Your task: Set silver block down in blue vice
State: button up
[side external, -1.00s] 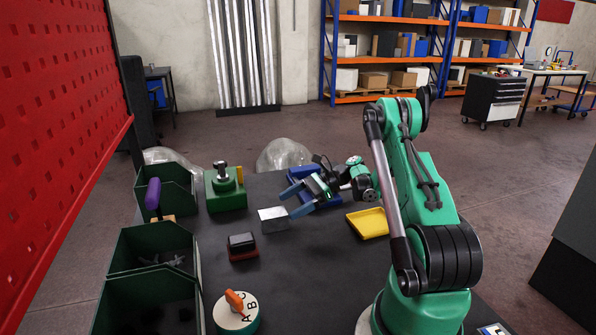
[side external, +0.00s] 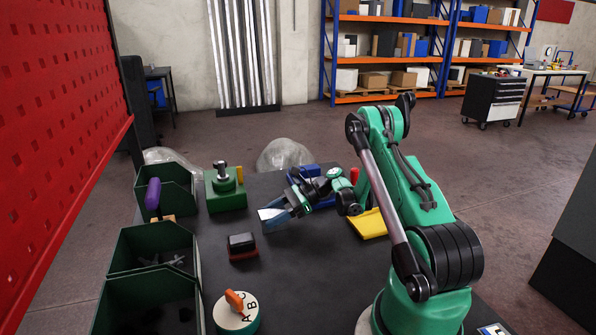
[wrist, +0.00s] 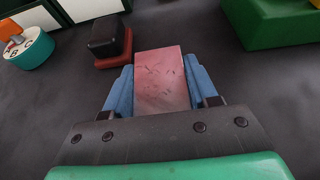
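The silver block (side external: 268,213) lies at the middle of the dark table, partly hidden by a finger in the side view. In the wrist view the block (wrist: 162,80) has a pinkish tint and sits between my blue fingers. My gripper (side external: 276,217) is tilted down around it, with a finger along each side and no clear gap, so it looks shut on the block. The blue vice (side external: 305,170) stands just behind my gripper, largely hidden by my wrist. Its jaws cannot be made out.
A green fixture (side external: 226,195) stands at back left. A black-and-red block (side external: 242,246) sits left of my gripper, with a lettered round dial (side external: 236,318) nearer the camera. Green bins (side external: 120,255) line the left edge. A yellow tray (side external: 367,225) lies right, beside my arm.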

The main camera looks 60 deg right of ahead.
aim_at(273, 213)
grip_shut()
jog(key=shift+r, duration=0.1)
notch_tip(273, 213, up, 19)
jog(key=w+a+m+t+h, duration=0.1)
jog(key=w+a+m+h, duration=0.1)
jog(key=a, duration=0.7)
jog(key=w+a+m+t+h, duration=0.1)
jog(key=w+a, duration=0.2)
jog(key=a, duration=0.7)
notch_tip(273, 213, up, 7)
jog(key=m+t+h, duration=0.1)
jog(key=m+h, duration=0.1)
jog(key=shift+w+d+r+m+h, duration=0.2)
jog(key=shift+w+m+h, duration=0.1)
jog(key=shift+w, duration=0.1)
